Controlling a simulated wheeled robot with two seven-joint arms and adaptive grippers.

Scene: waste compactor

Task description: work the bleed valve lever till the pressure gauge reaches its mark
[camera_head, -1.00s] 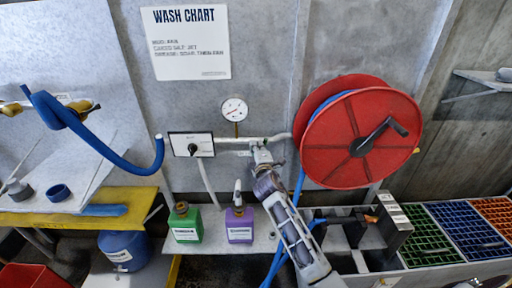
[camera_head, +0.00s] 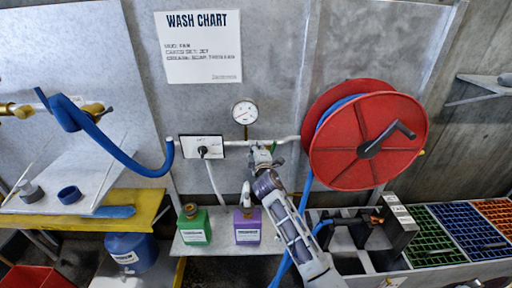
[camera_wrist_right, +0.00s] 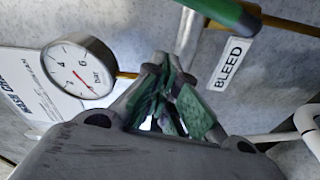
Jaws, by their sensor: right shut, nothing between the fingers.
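The round white pressure gauge (camera_head: 245,112) stands on the wall pipe, above and left of my right gripper (camera_head: 262,154). In the right wrist view the gauge (camera_wrist_right: 80,72) shows the figures 4 and 6 and "bar"; a red line runs toward its lower right, but I cannot read the value surely. A green lever handle (camera_wrist_right: 222,10) crosses the top of that view above a BLEED label (camera_wrist_right: 229,62). My right gripper (camera_wrist_right: 165,85) is shut and empty, its green-padded fingers below and left of the handle, seemingly apart from it. My left gripper is out of view.
A red hose reel (camera_head: 365,140) stands close to the right of my right arm. A switch panel (camera_head: 202,147) is left of the gripper. A green jug (camera_head: 194,228) and purple jug (camera_head: 247,229) stand on a shelf below. A wash chart (camera_head: 200,48) hangs above.

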